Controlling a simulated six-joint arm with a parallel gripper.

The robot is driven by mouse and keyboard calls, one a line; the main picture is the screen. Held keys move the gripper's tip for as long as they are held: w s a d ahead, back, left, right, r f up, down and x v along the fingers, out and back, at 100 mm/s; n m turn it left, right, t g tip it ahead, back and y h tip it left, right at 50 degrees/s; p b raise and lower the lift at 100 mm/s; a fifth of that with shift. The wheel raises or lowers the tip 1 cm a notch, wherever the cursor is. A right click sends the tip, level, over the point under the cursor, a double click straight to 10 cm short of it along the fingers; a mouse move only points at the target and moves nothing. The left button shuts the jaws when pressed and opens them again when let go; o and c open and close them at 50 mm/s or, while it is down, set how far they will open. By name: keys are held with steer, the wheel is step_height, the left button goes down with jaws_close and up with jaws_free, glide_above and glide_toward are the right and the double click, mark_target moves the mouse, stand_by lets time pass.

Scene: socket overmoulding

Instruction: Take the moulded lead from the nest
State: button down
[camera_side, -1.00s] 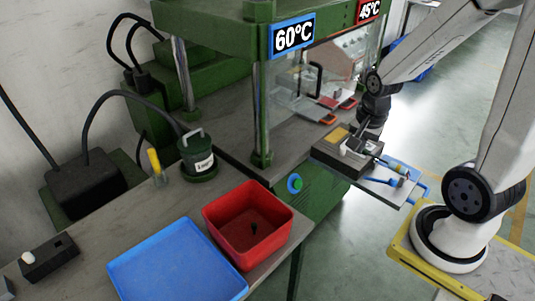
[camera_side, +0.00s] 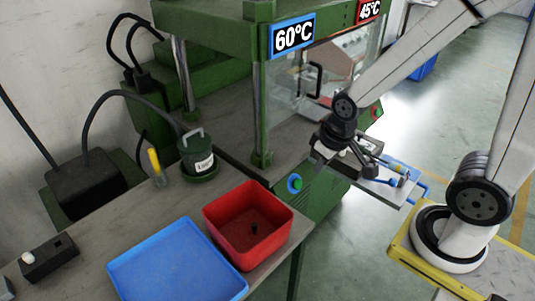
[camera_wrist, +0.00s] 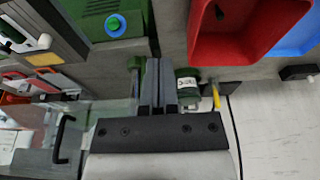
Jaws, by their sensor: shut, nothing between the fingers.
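My gripper (camera_side: 319,156) is shut and empty, with its closed fingers (camera_wrist: 157,68) pointing up the wrist view. In the side view it is in the air at the front of the press, over the left part of the nest area. The nest block (camera_side: 364,151) shows only in part behind and beside my gripper. In the wrist view a dark block (camera_wrist: 22,33) with a white piece (camera_wrist: 43,42) beside it lies at the upper left, away from my fingers. I cannot tell whether this white piece is the moulded lead.
The green press (camera_side: 262,115) stands beside my gripper. A red bin (camera_side: 222,207) holding a small dark piece (camera_side: 254,229), a blue tray (camera_side: 165,275) and a green pot (camera_side: 197,158) stand on the bench. A shelf (camera_side: 385,186) with tools juts out at the right.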

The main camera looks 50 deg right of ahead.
steer(key=c, duration=1.3)
jaws_free()
steer(key=o, duration=1)
steer(key=g, duration=0.3)
glide_above(398, 165)
step_height(398, 165, down, 8)
steer(key=shift+d+r, duration=0.1)
steer(key=shift+r, duration=0.1)
